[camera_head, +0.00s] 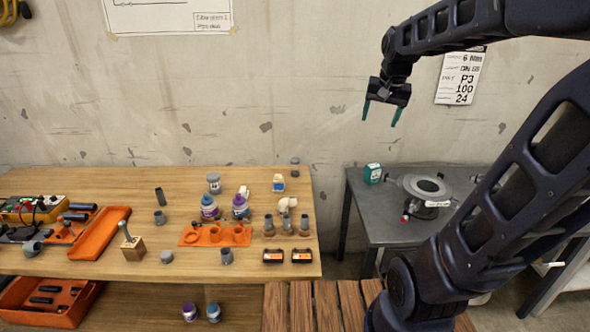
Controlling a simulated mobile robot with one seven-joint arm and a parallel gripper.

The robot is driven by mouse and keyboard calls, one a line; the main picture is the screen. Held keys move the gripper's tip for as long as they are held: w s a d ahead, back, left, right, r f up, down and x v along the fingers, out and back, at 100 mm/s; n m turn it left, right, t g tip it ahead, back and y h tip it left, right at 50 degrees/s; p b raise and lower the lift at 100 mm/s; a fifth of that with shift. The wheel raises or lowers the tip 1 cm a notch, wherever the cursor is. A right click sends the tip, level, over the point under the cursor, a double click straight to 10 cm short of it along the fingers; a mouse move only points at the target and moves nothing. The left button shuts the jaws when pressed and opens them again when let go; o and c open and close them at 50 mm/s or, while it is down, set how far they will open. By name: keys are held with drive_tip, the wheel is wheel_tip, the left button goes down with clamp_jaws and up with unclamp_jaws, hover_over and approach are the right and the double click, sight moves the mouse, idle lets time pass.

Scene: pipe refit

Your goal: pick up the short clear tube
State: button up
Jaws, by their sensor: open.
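My gripper (381,113) is open and empty, its two green fingers pointing down. It hangs high in front of the concrete wall, to the right of the wooden bench (110,183) and well above it. Several small tube pieces stand on the bench. A short greyish tube (226,257) stands near the front edge. A taller dark tube (160,196) and a short grey piece (160,217) stand further left. At this size I cannot tell which piece is the short clear tube. My gripper touches none of them.
An orange tray (101,234) and a block with a lever (132,246) are at the left. A grey table (382,215) with a round device (425,187) is at the right.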

drive_tip(key=w+a+f+m+g, duration=0.1)
drive_tip(key=w+a+m, duration=0.25)
drive_tip(key=w, duration=1.25)
drive_tip(key=m+g, duration=0.3)
drive_tip(key=m, duration=0.5)
hover_over(295, 160)
drive_tip(key=f, duration=3)
drive_tip(key=shift+d+f, duration=0.1)
drive_tip(key=shift+d, duration=0.3)
wheel_tip(295, 160, down, 6)
drive_tip(key=shift+w+a+r, duration=0.1)
drive_tip(key=shift+w, duration=0.05)
drive_tip(key=shift+a+f, duration=0.25)
drive_tip(key=shift+f, duration=1.1)
drive_tip(key=shift+a+f, duration=0.2)
drive_tip(key=shift+f, duration=1.1)
drive_tip(key=c, duration=1.1)
drive_tip(key=shift+r, duration=0.1)
